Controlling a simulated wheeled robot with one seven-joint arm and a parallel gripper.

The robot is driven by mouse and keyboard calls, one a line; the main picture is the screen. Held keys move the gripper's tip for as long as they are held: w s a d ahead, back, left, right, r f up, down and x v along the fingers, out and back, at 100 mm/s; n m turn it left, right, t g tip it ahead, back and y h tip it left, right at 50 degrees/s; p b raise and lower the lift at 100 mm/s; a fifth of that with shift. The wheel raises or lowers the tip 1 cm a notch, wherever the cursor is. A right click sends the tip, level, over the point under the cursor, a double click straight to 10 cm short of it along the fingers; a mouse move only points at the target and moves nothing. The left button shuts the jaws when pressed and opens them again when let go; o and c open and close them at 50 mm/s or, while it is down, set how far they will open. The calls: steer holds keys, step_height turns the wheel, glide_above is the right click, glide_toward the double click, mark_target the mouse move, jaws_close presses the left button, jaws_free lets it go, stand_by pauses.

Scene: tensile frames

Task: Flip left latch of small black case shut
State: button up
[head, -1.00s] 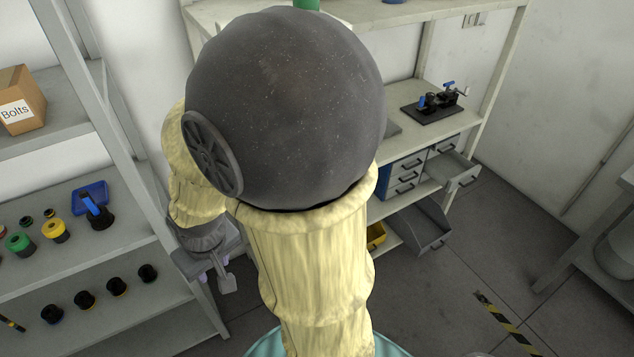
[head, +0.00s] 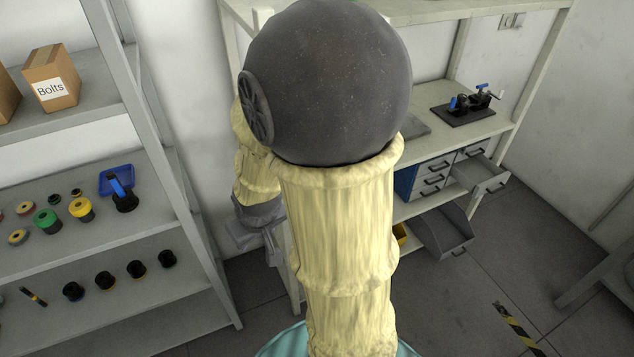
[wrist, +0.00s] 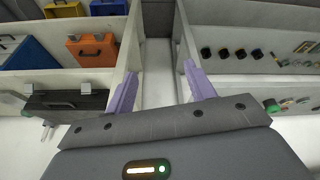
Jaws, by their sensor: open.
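A dark case (wrist: 68,100), which appears to be the small black case, lies at the left of the wrist view on a pale surface. Grey fittings show on it, but it is too small to tell how its latches stand. In the head view I cannot see this case; my arm covers much of the bench. My gripper (wrist: 160,88) has its two purple fingers spread wide with nothing between them. It is apart from the case, to its right in the wrist view. In the head view my gripper (head: 268,248) hangs beside the grey shelf.
A grey shelf (head: 190,225) with knobs and a Bolts box (head: 52,78) is at left. An open drawer (head: 482,175) juts from the bench.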

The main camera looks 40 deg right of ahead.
steer(key=w+d+f+t+b, duration=0.35)
steer(key=d+f, duration=0.25)
steer(key=d, duration=0.2)
steer(key=w+d+f+t+b, duration=0.3)
steer(key=d+f+b, duration=0.1)
steer(key=d+f, duration=0.3)
steer(key=s+d+f+m+t+h+b, duration=0.2)
steer(key=s+d+t+b, duration=0.3)
steer(key=d, duration=0.5)
steer(key=shift+s+d+m+t+h, duration=0.3)
steer(key=shift+s+t+h, duration=0.5)
steer(key=shift+t, duration=0.25)
steer(key=shift+f+b, duration=0.1)
steer(key=shift+b, duration=0.3)
